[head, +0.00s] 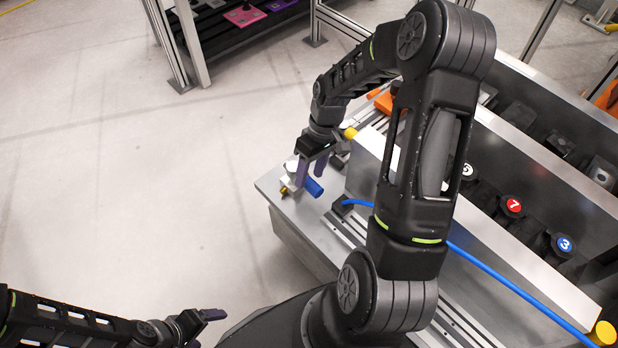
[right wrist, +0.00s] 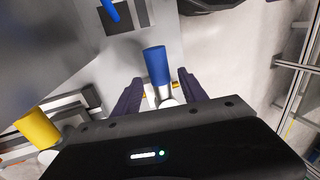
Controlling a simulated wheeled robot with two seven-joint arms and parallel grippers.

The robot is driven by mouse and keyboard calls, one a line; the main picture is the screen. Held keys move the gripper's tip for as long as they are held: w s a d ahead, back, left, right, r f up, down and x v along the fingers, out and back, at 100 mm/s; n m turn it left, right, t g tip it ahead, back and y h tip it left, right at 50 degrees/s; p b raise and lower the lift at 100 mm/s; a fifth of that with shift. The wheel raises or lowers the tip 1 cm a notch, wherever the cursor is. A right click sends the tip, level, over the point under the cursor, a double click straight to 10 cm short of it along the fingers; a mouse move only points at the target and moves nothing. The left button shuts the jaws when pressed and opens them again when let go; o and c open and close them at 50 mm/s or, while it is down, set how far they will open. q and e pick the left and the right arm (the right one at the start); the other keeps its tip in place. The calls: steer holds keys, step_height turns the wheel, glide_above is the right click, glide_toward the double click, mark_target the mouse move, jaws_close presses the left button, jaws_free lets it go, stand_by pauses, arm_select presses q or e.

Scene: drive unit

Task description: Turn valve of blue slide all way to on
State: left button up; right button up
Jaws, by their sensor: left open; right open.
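The blue valve handle (head: 313,186) belongs to the slide at the near left corner of the metal drive unit (head: 290,212). A light-coloured valve body and a small brass fitting (head: 284,191) sit beside it. My right gripper (head: 311,172) is over the valve with its fingers pointing down. In the right wrist view the blue handle (right wrist: 156,66) sticks out between the open fingers of the right gripper (right wrist: 155,92), with a visible gap on both sides. My left gripper (head: 206,328) is open and empty at the lower left, far from the valve.
The floor at left is clear.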

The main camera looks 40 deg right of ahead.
steer(key=shift+x, duration=0.95)
steer(key=shift+c, duration=0.4)
jaws_close()
stand_by(0.3)
